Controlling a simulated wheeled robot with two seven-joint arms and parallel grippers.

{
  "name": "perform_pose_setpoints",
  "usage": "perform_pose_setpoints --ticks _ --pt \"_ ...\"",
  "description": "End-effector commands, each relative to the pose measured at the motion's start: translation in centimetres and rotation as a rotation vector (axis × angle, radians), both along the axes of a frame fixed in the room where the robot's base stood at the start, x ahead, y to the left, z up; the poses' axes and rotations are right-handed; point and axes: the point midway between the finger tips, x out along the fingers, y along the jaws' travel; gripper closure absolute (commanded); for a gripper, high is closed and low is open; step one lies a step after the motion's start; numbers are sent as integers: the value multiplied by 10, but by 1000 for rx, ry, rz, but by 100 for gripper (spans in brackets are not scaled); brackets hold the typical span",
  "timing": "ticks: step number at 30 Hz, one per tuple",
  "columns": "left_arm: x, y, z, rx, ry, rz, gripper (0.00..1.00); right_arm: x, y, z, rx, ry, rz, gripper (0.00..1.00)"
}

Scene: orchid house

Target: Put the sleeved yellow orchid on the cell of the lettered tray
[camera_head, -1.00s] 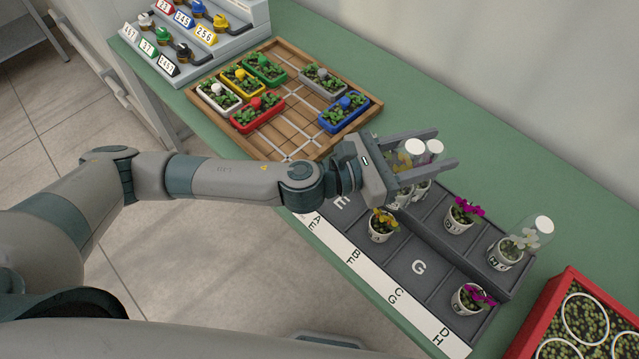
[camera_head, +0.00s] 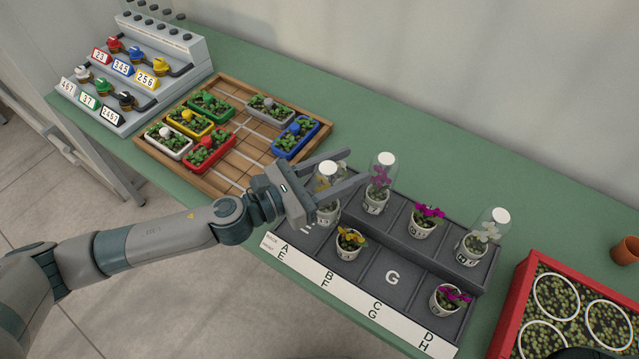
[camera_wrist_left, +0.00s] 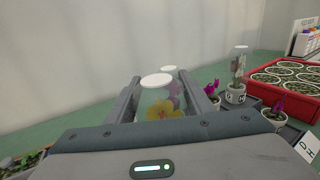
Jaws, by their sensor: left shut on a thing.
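The sleeved yellow orchid (camera_head: 327,207) is a white pot with a yellow bloom in a clear sleeve with a white top. It is upright at the left end of the lettered tray's back row (camera_head: 384,339); whether its pot touches the tray is unclear. My left gripper (camera_head: 356,167) is shut on it, fingers on either side of the sleeve. The yellow bloom (camera_wrist_left: 162,108) shows between the fingers in the left wrist view. Front cell G (camera_head: 392,279) is empty; the letter E is partly visible beside my gripper.
A sleeved purple orchid (camera_head: 375,200) stands close right of my fingertips. Bare magenta (camera_head: 423,222), yellow (camera_head: 348,245) and second magenta (camera_head: 447,301) orchids and a sleeved white one (camera_head: 473,247) occupy other cells. A wooden tray (camera_head: 320,135) lies left, a red crate (camera_head: 512,315) right.

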Motion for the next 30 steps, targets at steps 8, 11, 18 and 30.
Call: perform_pose_setpoints --ticks 8,11,18,30 --pt "13 40 -26 0 4 2 92 0 8 -2 8 0 -2 69" --pt "14 46 -29 0 1 0 92 0 8 -2 8 0 -2 69" --pt "15 47 -29 -1 0 -1 92 0 6 -2 6 0 0 69" --pt "15 47 -50 -2 6 0 92 -1 0 0 0 1 2 69"
